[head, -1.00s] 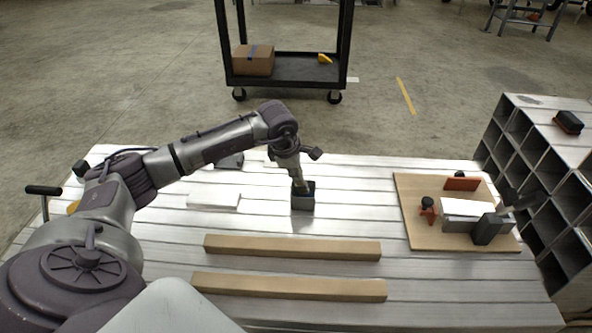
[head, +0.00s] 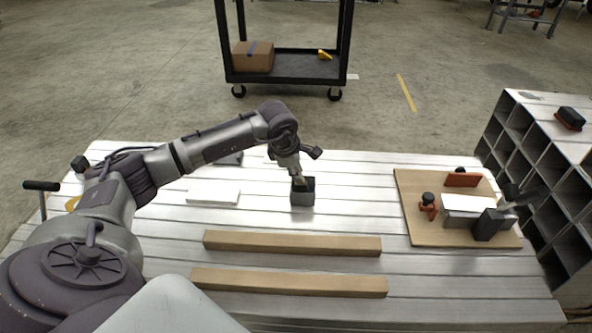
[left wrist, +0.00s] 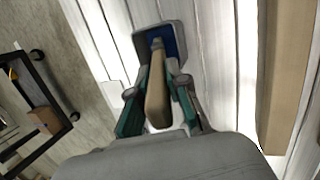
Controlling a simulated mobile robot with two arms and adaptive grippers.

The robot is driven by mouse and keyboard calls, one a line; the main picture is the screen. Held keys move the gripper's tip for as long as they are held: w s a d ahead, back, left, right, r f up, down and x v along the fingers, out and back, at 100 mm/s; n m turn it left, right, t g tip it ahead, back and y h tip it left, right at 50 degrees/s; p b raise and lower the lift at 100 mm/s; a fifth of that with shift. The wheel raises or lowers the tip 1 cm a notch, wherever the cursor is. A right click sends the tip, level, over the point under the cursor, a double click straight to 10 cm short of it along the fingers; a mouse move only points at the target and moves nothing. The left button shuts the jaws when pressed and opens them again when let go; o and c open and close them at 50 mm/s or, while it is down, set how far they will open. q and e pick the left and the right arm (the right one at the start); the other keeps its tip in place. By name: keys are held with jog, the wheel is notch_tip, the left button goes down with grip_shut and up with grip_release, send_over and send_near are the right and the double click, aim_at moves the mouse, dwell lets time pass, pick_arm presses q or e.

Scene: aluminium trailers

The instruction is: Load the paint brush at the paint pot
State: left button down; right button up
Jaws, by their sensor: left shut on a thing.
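The paint pot (head: 303,199) is a small dark grey square container on the slatted aluminium table. In the left wrist view the pot (left wrist: 140,42) shows blue inside. My left gripper (head: 298,180) points down at the pot's opening. In the left wrist view my left gripper (left wrist: 158,106) is shut on the paint brush (left wrist: 157,88), with its tan wooden handle between the green-sided fingers. The brush's far end is over or inside the pot; its bristles are hidden, so I cannot tell how deep they are. My right gripper is not in view.
Two wooden bars (head: 292,244) lie in front of the pot. A white flat block (head: 213,192) lies left of it. A wooden board (head: 421,231) with orange clamps and a dark block stands right, beside metal tubes (head: 540,150). A black cart (head: 300,68) stands behind.

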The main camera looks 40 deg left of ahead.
pick_arm(q)
jog(key=shift+f+b, duration=0.45)
jog(key=shift+f, duration=0.1)
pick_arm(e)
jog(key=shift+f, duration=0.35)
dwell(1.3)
pick_arm(q)
jog(key=shift+r+p, duration=0.35)
jog(key=shift+r, duration=0.05)
jog(key=shift+r+p, duration=0.5)
jog(key=shift+r, duration=0.25)
jog(key=shift+r+p, duration=0.8)
jog(key=shift+r, duration=0.45)
jog(key=shift+r+p, duration=0.75)
jog(key=shift+r, duration=0.35)
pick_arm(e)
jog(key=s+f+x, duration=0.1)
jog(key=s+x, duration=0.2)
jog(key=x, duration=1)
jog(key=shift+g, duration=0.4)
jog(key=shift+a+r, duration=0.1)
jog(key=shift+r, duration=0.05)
